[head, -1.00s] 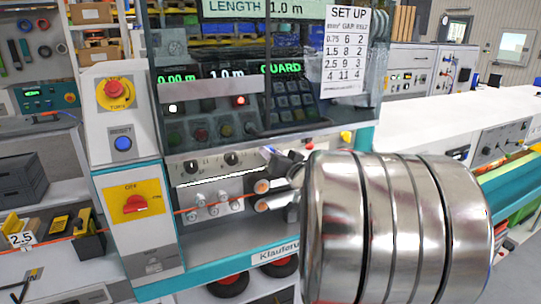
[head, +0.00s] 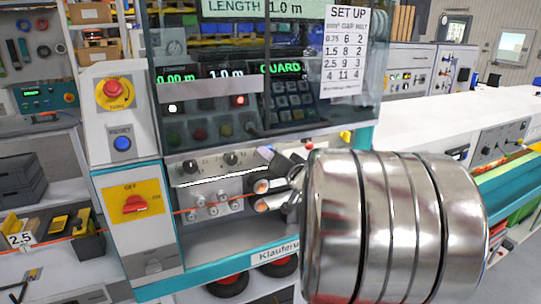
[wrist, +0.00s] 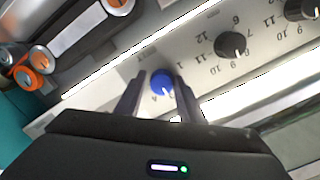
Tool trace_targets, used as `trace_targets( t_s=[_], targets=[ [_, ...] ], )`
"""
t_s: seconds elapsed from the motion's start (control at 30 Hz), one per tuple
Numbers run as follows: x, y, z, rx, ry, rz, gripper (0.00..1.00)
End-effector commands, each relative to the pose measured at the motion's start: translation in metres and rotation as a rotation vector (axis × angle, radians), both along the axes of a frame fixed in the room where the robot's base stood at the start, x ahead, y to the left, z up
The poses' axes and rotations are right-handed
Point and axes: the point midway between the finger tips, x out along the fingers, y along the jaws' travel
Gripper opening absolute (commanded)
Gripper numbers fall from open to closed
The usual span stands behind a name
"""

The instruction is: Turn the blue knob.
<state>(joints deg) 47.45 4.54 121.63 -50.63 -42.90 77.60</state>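The blue knob (wrist: 161,83) is on the light panel in the wrist view, with a pale pointer mark on its face. My gripper (wrist: 160,79) has its two dark fingers apart, one on each side of the knob. Any gap between fingers and knob is very small, and I cannot tell if they touch it. In the head view my gripper (head: 277,161) is at the right end of the panel below the guard window, and it hides the blue knob there.
Two black dials (wrist: 231,45) (wrist: 302,8) with printed numbers sit right of the knob in the wrist view. Orange-ended rollers (wrist: 30,77) are at the left. In the head view, a blue button (head: 122,144) and a red switch (head: 135,204) are on the left column.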

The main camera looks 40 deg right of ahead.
Motion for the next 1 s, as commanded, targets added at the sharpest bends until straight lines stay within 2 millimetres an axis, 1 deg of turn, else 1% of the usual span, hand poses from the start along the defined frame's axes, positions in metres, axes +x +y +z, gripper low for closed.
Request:
trace_targets(
  t_s=[0.03, 0.17, 0.43, 0.57, 0.77, 1.0],
  targets=[
    [0.0, 0.0, 0.001, -0.002, -0.002, 0.0, 0.38],
    [0.0, -0.001, 0.003, -0.004, -0.005, -0.001, 0.47],
    [-0.001, -0.001, 0.006, -0.006, -0.009, -0.001, 0.47],
    [-0.006, 0.0, 0.006, -0.005, -0.01, -0.002, 0.47],
    [-0.026, 0.005, 0.008, -0.007, -0.01, -0.003, 0.47],
    [-0.06, 0.014, 0.011, -0.007, -0.01, -0.005, 0.47]
  ],
)
